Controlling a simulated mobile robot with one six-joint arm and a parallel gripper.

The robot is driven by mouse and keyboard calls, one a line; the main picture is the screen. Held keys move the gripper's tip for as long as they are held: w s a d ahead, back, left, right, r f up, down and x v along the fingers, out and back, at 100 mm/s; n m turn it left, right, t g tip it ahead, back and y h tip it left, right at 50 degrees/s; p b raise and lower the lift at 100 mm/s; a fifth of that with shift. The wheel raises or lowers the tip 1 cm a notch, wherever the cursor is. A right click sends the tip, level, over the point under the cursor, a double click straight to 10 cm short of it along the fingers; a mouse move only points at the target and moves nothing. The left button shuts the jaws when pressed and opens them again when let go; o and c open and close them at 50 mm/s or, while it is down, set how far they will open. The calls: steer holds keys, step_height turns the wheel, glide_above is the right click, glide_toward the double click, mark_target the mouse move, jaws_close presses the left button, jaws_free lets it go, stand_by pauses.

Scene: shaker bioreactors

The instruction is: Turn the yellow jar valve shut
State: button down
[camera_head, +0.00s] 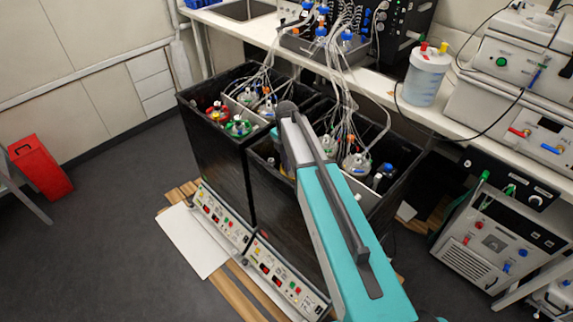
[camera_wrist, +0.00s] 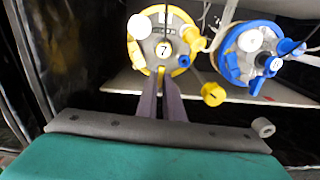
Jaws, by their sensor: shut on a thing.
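The yellow jar (camera_wrist: 163,48) is at the top centre of the wrist view. It has a yellow rim, a grey lid marked 7 and a white cap. My gripper (camera_wrist: 161,78) reaches up to the jar's near edge, its two narrow fingers close together. It is shut on the yellow jar valve at that edge; the fingertips hide most of the held part. A separate yellow knob (camera_wrist: 213,94) shows right of the fingers, not between them. In the head view my arm covers the gripper and most of the yellow jar.
A blue jar (camera_wrist: 257,60) stands close to the right of the yellow one. Red-topped (camera_head: 217,111) and green-topped (camera_head: 239,127) jars sit in the left black box (camera_head: 213,150). Tubes (camera_head: 345,90) hang over both boxes from the bench. Dark box walls close in around the wrist.

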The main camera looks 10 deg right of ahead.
steer(key=shift+m, duration=0.3)
steer(key=m+b, duration=0.2)
steer(key=m, duration=0.3)
steer(key=shift+w, duration=0.1)
steer(key=m+b, duration=0.1)
steer(key=m, duration=0.4)
steer(key=shift+w, duration=0.1)
steer(key=m+b, duration=0.1)
steer(key=m, duration=0.5)
steer(key=shift+w+d+m, duration=0.1)
steer(key=shift+m, duration=0.3)
steer(key=c, duration=1.9)
jaws_free()
steer(key=shift+o, duration=0.2)
steer(key=shift+r, duration=0.1)
